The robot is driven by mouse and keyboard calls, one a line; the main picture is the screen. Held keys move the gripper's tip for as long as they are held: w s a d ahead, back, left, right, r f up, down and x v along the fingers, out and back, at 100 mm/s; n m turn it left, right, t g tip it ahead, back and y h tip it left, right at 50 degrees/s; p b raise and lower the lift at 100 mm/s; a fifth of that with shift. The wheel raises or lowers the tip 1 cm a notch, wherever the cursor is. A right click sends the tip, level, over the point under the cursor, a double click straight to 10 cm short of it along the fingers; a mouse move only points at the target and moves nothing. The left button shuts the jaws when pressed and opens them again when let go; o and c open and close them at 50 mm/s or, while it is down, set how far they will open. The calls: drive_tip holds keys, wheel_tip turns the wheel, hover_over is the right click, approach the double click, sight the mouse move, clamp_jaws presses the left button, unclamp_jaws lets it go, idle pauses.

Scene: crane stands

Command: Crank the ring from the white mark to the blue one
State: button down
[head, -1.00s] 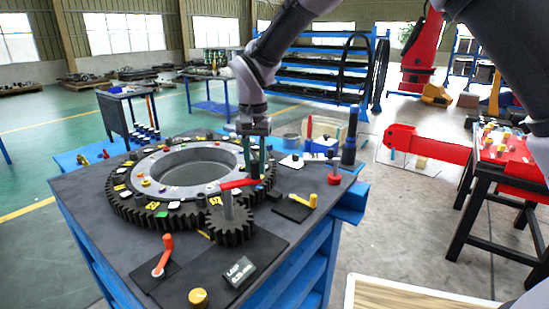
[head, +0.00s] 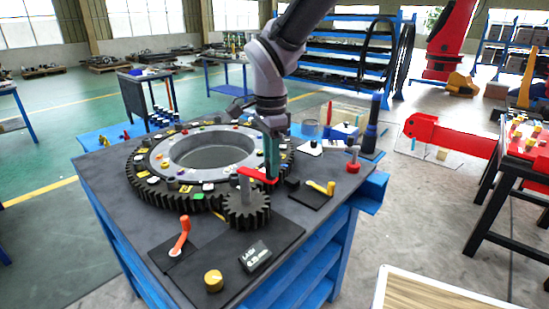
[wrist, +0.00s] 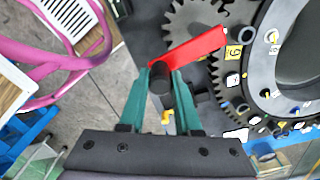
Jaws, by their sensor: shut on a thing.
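The large dark toothed ring (head: 131,176) lies flat on the workbench, with small coloured marks around its grey top. A small dark pinion gear (head: 247,209) stands beside its near right edge and also shows in the wrist view (wrist: 192,22). A red crank arm (head: 254,174) sits on top of the pinion's grey post. My gripper (head: 272,165) points down at the crank's outer end. In the wrist view its green fingers (wrist: 160,88) are shut on the dark upright crank handle (wrist: 158,80). I cannot tell which marks are the white and blue ones meant.
A yellow-handled lever (head: 322,187) and a dark blue post (head: 371,127) stand to the right. A red-topped table (head: 527,150) is farther right.

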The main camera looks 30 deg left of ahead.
drive_tip(key=shift+s, duration=0.8)
drive_tip(key=shift+s+a, duration=0.1)
drive_tip(key=c, duration=0.6)
unclamp_jaws()
wheel_tip(320, 180, up, 11)
drive_tip(key=shift+f, duration=0.1)
